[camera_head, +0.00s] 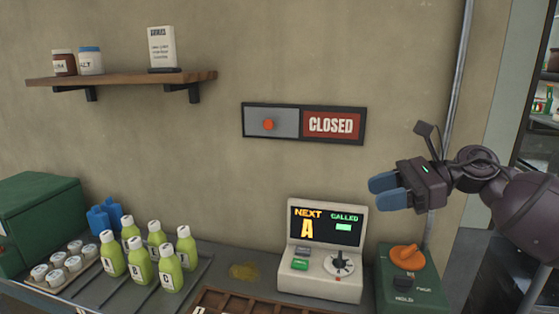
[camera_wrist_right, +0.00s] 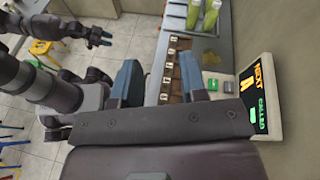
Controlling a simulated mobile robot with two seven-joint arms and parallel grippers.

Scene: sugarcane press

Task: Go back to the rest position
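My right gripper (camera_head: 385,192) is in front of the wall at the right in the head view, above the order console and the orange knob. Its two blue fingers point left. In the right wrist view the gripper's fingers (camera_wrist_right: 160,82) stand apart with nothing between them, so it is open and empty. My left gripper (camera_wrist_right: 100,36) is small at the upper left of the right wrist view, over the floor. Its fingers look parted and empty. It is outside the head view.
The console (camera_head: 318,283) shows NEXT A. Right of it is a green box (camera_head: 390,290) with an orange knob. Several green bottles (camera_head: 139,262) stand on the counter at left. A sign (camera_head: 331,125) on the wall reads CLOSED. A shelf (camera_head: 130,79) hangs at upper left.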

